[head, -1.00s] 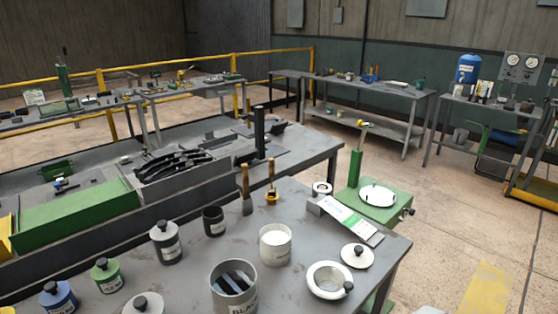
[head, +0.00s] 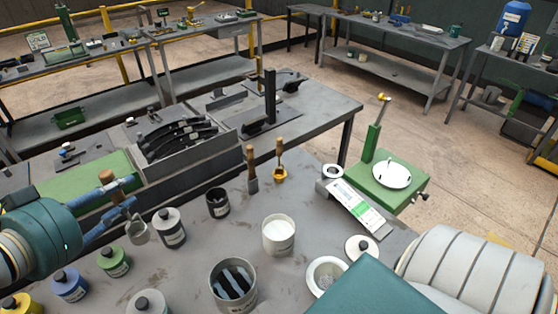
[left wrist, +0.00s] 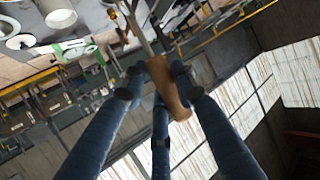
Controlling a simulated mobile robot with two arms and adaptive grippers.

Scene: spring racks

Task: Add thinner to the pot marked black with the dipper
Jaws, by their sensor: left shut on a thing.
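My left gripper (head: 110,205), at left in the head view, is shut on the wooden handle of the dipper. The dipper's small grey cup (head: 138,231) hangs upright beside a lidded grey pot. In the left wrist view the blue fingers close around the tan handle (left wrist: 167,90). The open grey pot marked black (head: 233,288) stands at the bottom centre with dark contents and pale reflections; its label is mostly cut off. Which vessel holds thinner I cannot tell. My right gripper is out of view; only my right arm shows at lower right.
Lidded pots with blue (head: 70,285) and green (head: 115,262) bodies stand at left. A dark open pot (head: 218,203), a white-filled pot (head: 278,236) and a pale round dish (head: 326,274) stand nearby. A brush (head: 251,170) and another wooden-handled tool (head: 279,162) stand at the table's back.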

